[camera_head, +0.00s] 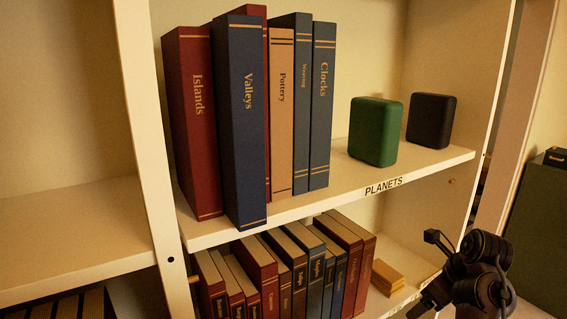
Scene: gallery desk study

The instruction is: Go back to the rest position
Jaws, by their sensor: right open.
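My right gripper (434,272) is at the lower right, dark and partly cut off by the frame's bottom edge. It is open, with nothing seen in it, in front of the right end of the lower shelf. My left gripper is not in view. On the upper shelf (345,190), a blue book "Valleys" (243,130) stands upright and sticks out ahead of the red "Islands" (195,120) and the tan "Pottery" (281,115). A red book behind it is mostly hidden.
Blue-grey books, including "Clocks" (321,110), end the row. A green block (375,132) and a black block (431,121) stand to the right, above the "PLANETS" label (384,186). Several books fill the lower shelf, beside a yellow stack (387,276). The left bay's shelf (70,225) is bare.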

